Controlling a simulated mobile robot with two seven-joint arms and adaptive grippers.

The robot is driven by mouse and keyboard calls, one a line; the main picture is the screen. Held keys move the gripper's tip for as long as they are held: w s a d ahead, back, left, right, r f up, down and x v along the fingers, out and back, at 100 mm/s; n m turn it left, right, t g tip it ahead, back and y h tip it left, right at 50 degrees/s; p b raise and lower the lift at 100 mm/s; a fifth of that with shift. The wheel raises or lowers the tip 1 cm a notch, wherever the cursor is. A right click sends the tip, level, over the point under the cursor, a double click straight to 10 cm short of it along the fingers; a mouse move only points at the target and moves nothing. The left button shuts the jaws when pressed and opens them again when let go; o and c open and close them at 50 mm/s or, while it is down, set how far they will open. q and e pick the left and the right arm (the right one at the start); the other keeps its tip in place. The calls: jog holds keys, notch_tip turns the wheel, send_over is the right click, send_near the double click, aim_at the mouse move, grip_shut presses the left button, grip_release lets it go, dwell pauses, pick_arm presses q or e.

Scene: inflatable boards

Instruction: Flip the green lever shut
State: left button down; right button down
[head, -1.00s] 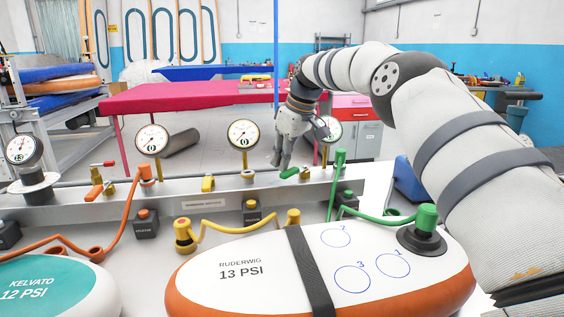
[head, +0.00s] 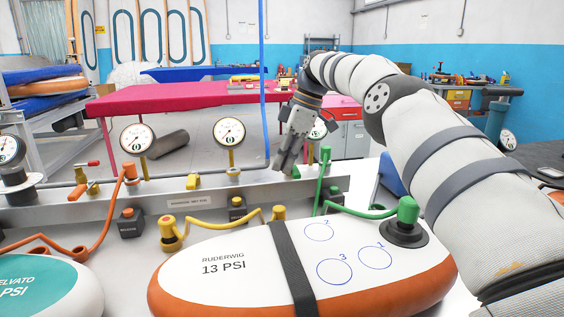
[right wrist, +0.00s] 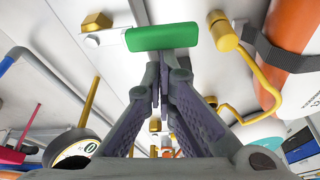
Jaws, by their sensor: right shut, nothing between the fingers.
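The green lever (head: 296,172) is on the grey metal rail, partly hidden behind my right gripper (head: 284,166) in the head view. In the right wrist view the lever's green handle (right wrist: 162,37) lies crosswise just beyond the fingertips. My right gripper (right wrist: 163,80) is shut and empty, pointing down at the rail, close to the lever. I cannot tell whether it touches the lever. My left gripper is not in view.
A green hose (head: 323,172) rises right of the lever. A yellow lever (head: 193,181) and a gauge (head: 229,132) stand to the left on the rail (head: 225,197). The white and orange board (head: 240,285) lies in front.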

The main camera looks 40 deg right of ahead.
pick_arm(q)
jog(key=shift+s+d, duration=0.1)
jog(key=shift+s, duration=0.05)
pick_arm(e)
jog(key=shift+s+d, duration=0.15)
jog(key=shift+s, duration=0.05)
dwell(0.5)
